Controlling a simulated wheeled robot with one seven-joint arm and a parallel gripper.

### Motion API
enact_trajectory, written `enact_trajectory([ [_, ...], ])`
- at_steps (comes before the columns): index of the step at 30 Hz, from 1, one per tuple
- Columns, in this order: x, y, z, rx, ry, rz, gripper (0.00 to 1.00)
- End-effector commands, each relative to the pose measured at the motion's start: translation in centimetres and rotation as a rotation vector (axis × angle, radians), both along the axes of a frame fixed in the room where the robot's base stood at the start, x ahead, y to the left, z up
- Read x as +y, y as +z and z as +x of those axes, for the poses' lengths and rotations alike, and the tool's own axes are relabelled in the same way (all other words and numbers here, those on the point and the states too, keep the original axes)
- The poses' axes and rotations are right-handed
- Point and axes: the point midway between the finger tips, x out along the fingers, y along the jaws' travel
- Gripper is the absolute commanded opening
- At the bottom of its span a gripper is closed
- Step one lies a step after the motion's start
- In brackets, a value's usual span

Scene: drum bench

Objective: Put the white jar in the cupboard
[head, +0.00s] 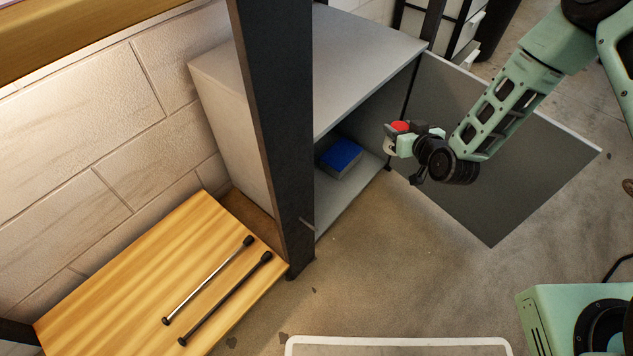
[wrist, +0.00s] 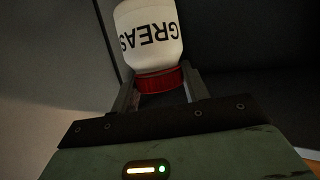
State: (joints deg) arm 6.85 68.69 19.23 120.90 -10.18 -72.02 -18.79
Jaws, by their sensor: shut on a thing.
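The white jar (wrist: 150,35) has a red lid and black lettering that reads "GREAS", upside down in the wrist view. My gripper (wrist: 160,85) is shut on the jar at its red lid. In the head view the jar's red lid (head: 400,127) shows at the tip of my gripper (head: 398,138), and little of its white body is visible. The grey cupboard (head: 355,55) stands at centre with its door (head: 500,150) swung open to the right. My gripper is in front of the cupboard's opening, near the door's hinge side.
A blue-topped box (head: 341,155) sits inside the cupboard on the lower surface, with bare room around it. A dark post (head: 272,130) stands at the cupboard's left front. A wooden bench (head: 130,270) with two rods (head: 215,285) is at lower left.

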Motion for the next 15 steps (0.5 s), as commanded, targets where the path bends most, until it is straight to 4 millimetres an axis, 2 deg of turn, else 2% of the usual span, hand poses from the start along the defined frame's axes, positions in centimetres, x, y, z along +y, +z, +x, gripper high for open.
enact_trajectory([
  [1, 1.4, -2.7, 0.4, -0.003, 0.030, 0.000, 0.17],
  [15, 13.6, -14.9, 2.1, -0.005, 0.281, -0.011, 0.17],
])
